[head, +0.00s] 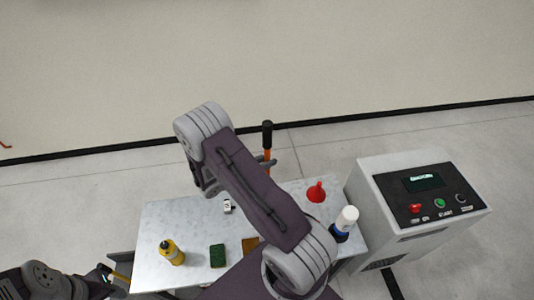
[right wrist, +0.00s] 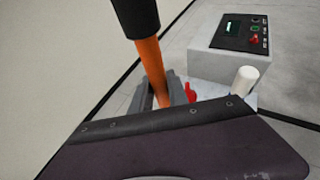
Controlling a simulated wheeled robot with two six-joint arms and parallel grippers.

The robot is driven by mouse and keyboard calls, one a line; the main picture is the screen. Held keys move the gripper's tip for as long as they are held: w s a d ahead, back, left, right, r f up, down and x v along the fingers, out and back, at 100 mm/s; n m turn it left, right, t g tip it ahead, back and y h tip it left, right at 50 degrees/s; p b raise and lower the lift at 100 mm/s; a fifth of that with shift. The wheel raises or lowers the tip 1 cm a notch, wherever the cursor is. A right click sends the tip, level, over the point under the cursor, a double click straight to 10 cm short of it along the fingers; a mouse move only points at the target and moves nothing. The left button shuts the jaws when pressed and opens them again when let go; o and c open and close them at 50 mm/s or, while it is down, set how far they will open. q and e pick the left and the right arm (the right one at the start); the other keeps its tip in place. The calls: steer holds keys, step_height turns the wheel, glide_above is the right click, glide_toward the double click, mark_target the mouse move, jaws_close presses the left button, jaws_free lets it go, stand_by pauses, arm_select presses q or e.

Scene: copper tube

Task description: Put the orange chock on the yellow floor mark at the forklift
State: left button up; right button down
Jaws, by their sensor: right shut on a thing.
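My right gripper (head: 266,162) is shut on an orange rod with a black grip (head: 267,134), beyond the far edge of the metal table. In the right wrist view the orange rod (right wrist: 151,68) stands between the grey fingers of the gripper (right wrist: 163,92), with its black grip at the top. Its lower end is hidden, so I cannot tell whether it belongs to the orange chock. My left gripper (head: 110,276) is partly in view at the lower left; its jaws are unclear. No chock block, yellow floor mark or forklift can be made out.
The metal table (head: 160,220) bears a yellow bottle (head: 171,252), a green sponge (head: 217,255), a red funnel (head: 316,192) and a white-capped blue bottle (head: 344,223). A grey control box (head: 393,210) stands at the right. Open floor lies between table and wall.

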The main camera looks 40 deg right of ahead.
steer(key=shift+w+f, duration=0.2)
steer(key=shift+f, duration=0.05)
steer(key=c, duration=1.6)
jaws_free()
steer(key=shift+f, duration=0.15)
steer(key=o, duration=0.3)
steer(key=shift+s, duration=0.1)
steer(key=shift+s+a, duration=0.15)
